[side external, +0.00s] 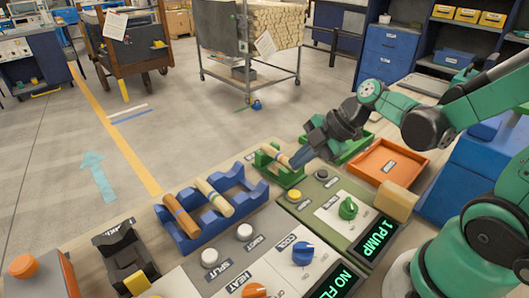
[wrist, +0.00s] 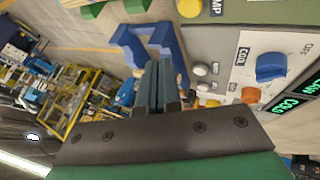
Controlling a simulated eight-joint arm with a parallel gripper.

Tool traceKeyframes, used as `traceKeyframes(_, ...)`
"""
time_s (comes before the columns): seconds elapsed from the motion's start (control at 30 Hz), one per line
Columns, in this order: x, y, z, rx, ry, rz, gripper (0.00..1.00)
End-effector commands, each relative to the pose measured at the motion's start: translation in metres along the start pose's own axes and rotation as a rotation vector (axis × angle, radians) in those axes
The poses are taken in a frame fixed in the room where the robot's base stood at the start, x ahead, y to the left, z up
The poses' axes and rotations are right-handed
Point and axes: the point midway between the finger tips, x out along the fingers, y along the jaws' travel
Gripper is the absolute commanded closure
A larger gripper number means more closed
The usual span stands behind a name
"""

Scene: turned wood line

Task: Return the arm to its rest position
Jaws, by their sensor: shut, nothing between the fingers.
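My arm reaches in from the right in the side external view. My gripper (side external: 300,159) points down and left, with its fingertips close to a wooden piece (side external: 273,153) resting in a green holder (side external: 283,178). Whether the fingertips touch that holder I cannot tell. In the wrist view the two grey-blue fingers of my gripper (wrist: 160,85) lie together with nothing held between them.
A blue rack (side external: 243,208) holds two turned wooden pieces (side external: 214,198). Control panels with knobs, buttons and lit displays (side external: 375,238) fill the bench front. An orange tray (side external: 424,166) and a tan block (side external: 398,201) are at the right. A black stand (side external: 125,258) is at the left.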

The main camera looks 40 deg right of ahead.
Motion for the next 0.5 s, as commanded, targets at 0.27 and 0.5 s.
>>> traceKeyframes(0.27,-0.001,0.0,-0.001,0.045,-0.016,-0.001,1.0)
traceKeyframes(0.5,-0.015,-0.003,-0.013,0.497,-0.157,0.052,1.0)
